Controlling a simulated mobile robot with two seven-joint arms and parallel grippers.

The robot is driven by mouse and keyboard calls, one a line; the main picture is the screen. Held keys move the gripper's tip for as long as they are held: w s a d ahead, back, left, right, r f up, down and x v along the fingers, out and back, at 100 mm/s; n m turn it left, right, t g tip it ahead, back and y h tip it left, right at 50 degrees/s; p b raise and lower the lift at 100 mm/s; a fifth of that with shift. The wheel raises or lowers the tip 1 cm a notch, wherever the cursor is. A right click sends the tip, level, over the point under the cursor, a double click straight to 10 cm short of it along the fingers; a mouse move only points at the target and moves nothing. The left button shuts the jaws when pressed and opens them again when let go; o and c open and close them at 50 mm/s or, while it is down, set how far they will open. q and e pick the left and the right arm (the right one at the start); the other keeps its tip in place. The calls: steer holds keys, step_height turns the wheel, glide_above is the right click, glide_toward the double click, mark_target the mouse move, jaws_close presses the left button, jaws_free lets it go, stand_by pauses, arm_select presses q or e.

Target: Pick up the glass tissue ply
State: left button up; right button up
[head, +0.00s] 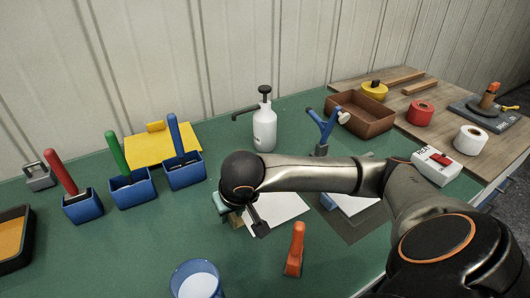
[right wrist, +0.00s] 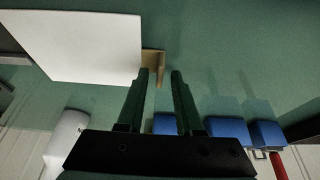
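A white sheet (head: 285,207), likely the glass tissue ply, lies flat on the green bench below my right wrist. It also shows in the right wrist view (right wrist: 80,45), where a small tan block (right wrist: 153,63) sits at its edge. My right gripper (right wrist: 160,73) points down at this block, with its two fingers apart and nothing seen held between them. In the head view my arm hides part of the sheet and the block. A second white sheet (head: 352,203) lies to the right on a dark sheet. My left gripper is not in view.
An orange-handled tool (head: 295,250) and a blue cup (head: 196,280) stand in front. Blue holders (head: 133,190) with coloured handles stand left, by a yellow item (head: 150,147). A white pump bottle (head: 264,128) and blue stand (head: 322,130) are behind. A brown tray (head: 368,124) is at right.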

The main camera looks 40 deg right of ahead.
jaws_close()
steer(key=shift+r, duration=0.1)
stand_by(0.4)
